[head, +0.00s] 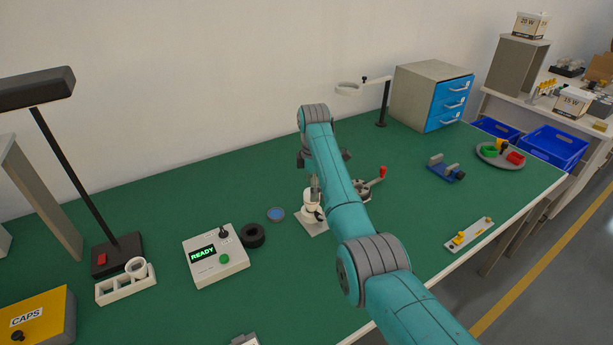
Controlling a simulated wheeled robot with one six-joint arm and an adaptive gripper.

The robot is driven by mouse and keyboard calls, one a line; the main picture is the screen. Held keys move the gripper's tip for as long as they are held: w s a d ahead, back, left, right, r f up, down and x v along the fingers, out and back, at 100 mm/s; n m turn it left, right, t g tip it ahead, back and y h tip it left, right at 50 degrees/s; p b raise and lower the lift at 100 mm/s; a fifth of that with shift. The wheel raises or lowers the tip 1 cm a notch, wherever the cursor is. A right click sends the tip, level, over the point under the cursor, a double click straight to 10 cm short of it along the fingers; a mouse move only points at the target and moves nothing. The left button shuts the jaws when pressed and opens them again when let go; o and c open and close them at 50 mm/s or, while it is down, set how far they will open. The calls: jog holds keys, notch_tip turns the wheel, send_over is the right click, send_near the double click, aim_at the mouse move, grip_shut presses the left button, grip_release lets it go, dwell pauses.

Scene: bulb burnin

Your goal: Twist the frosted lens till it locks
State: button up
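My gripper (315,189) points down, partly hidden by my teal arm, just above a small white fitting (311,213) on a pale square base plate (309,230). The fingers are at or close to the fitting's top. I cannot tell whether they touch it or are open or shut. The frosted lens is not clearly distinguishable; a whitish round part at the fitting's top, by the fingertips, may be it. A white ring-shaped part (136,267) sits in a white rack (125,284) at the left.
A control box (215,256) reads READY, with a black ring (253,235) and a blue-centred disc (276,214) beside it. A red-handled device (370,187) stands close right of the fitting. A magnifier stand (383,104) is behind. Green bench is clear in front of the fitting.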

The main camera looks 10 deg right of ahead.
jog(key=shift+f, duration=0.8)
jog(key=c, duration=1.2)
jog(key=shift+m, duration=1.5)
jog(key=shift+s, duration=0.1)
